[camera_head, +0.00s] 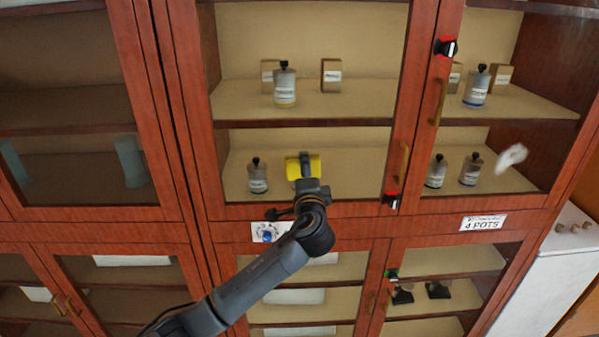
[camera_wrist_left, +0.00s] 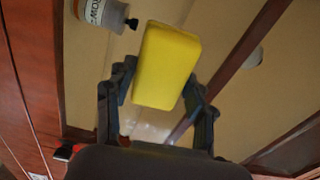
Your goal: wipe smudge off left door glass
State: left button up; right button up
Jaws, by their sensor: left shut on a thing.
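My left gripper (camera_head: 304,168) is shut on a yellow sponge (camera_head: 314,167) in front of the lower part of the left door glass (camera_head: 350,165) of the middle cabinet. The sponge also shows between the fingers in the left wrist view (camera_wrist_left: 167,66). I cannot tell whether it touches the glass. A whitish smudge (camera_head: 512,157) shows at the right door, low and to the right. I make out no clear smudge on the left door; the sponge and gripper hide part of it. My right gripper is not in view.
Bottles (camera_head: 285,85) and small boxes (camera_head: 331,75) stand on shelves behind the glass. A white appliance (camera_head: 545,270) stands at the lower right.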

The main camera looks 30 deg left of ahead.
aim_at(279, 164)
pick_arm(q)
jog(key=shift+w+d+b, duration=0.2)
jog(key=shift+w+d, duration=0.35)
jog(key=shift+d, duration=0.35)
jog(key=shift+w+d+b, duration=0.2)
jog(key=shift+w+d, duration=0.35)
jog(key=shift+d, duration=0.3)
jog(key=shift+w+d+b, duration=0.2)
jog(key=shift+w+d, duration=0.35)
jog(key=shift+d, duration=0.55)
jog(key=shift+s+a+p, duration=0.3)
jog(key=shift+s+a, duration=0.05)
jog(key=shift+a, duration=0.3)
jog(key=shift+s+a+p, duration=0.35)
jog(key=shift+a, duration=0.35)
jog(key=shift+s+a+p, duration=0.3)
jog(key=shift+s+a, duration=0.05)
jog(key=shift+a, duration=0.3)
jog(key=shift+s+a+p, duration=0.4)
jog(key=shift+s+a, duration=0.2)
jog(key=shift+a, duration=0.35)
jog(key=shift+s+a+p, duration=0.35)
jog(key=shift+s+a, duration=0.25)
jog(key=shift+a, duration=0.35)
jog(key=shift+s+a+p, duration=0.25)
jog(key=shift+s+a, duration=0.3)
jog(key=shift+a, duration=0.35)
jog(key=shift+s+a+p, duration=0.2)
jog(key=shift+s+a, duration=0.3)
jog(key=shift+a, duration=0.35)
